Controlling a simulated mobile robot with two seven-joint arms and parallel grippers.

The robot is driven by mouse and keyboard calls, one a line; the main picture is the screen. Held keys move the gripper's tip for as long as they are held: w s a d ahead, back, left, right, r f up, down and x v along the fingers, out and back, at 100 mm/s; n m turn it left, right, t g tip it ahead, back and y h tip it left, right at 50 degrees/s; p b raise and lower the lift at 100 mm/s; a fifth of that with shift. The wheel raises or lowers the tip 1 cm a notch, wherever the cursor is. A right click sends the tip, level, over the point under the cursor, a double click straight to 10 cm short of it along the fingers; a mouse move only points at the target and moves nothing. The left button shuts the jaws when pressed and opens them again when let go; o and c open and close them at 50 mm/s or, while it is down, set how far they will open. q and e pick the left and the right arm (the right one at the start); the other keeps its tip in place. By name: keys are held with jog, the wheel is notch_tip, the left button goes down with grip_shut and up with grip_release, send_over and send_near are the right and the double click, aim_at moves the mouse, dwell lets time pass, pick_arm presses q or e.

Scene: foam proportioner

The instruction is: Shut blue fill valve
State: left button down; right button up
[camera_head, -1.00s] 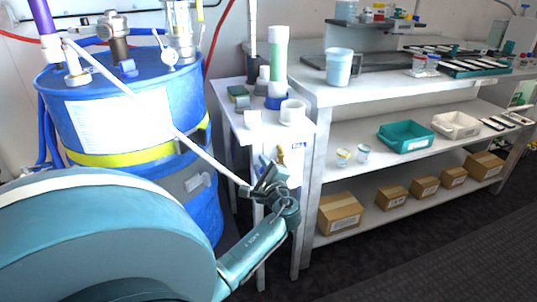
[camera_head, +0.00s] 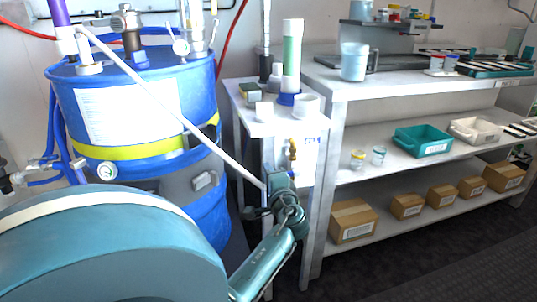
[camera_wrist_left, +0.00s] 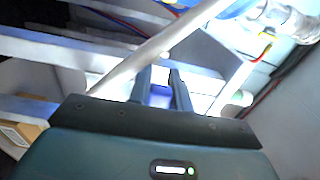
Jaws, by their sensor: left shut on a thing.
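My left gripper (camera_head: 278,192) is at the lower middle of the head view, in front of the small white table and beside the drum. In the left wrist view my left gripper (camera_wrist_left: 161,80) has its two fingers close together, with a small blue thing (camera_wrist_left: 160,97) between them. It looks shut on that thing; I cannot tell for sure that this is the blue fill valve, as the gripper hides it in the head view. A long white rod (camera_head: 170,118) slants down from the drum top to the gripper; it crosses the left wrist view too (camera_wrist_left: 160,45). My right gripper is out of view.
A blue drum (camera_head: 115,122) with fittings on top stands at left. Metal fittings and blue hoses (camera_head: 42,170) show at far left. A brass valve (camera_head: 292,150) is behind the gripper. A shelf bench (camera_head: 400,85) with trays and boxes fills the right. The dark floor at lower right is clear.

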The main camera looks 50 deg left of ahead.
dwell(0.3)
pick_arm(q)
jog(key=c, duration=1.3)
grip_release()
jog(key=shift+f, duration=0.1)
